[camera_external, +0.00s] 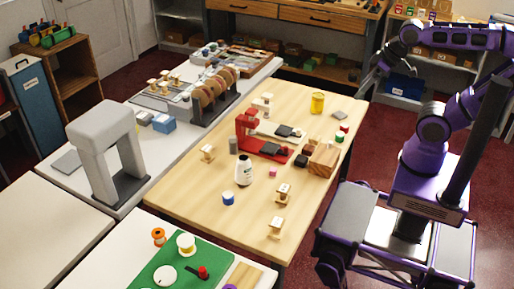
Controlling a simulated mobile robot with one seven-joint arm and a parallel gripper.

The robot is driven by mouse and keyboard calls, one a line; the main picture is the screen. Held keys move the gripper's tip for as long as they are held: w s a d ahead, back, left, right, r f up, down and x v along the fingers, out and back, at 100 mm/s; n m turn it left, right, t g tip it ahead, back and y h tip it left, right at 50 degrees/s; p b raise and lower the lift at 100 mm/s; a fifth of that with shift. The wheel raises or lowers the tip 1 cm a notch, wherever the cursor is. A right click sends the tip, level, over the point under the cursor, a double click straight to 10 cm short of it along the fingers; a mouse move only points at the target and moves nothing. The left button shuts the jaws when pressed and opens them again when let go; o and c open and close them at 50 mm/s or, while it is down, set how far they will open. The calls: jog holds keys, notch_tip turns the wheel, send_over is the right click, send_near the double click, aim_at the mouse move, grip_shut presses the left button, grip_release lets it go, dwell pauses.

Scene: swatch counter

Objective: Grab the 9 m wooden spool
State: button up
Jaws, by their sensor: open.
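Several small pale wooden spools stand on the wooden table (190,189). One wooden spool (283,192) is near the right edge, and another wooden spool (276,227) is at the near right corner. A third wooden spool (207,152) is by the left edge. Any length marks are too small to read, so I cannot tell which is the 9 m one. My gripper (370,82) is open and empty, raised beyond the table's far right side, well apart from the spools.
A white cone of thread (243,171) and a blue spool (228,198) stand mid-table. A red device (262,148), a wooden block (323,159) and a yellow container (318,102) are farther back. The table's near left part is clear.

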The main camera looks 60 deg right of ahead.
jog(key=shift+c, duration=0.2)
dwell(0.3)
jog(key=shift+c, duration=0.8)
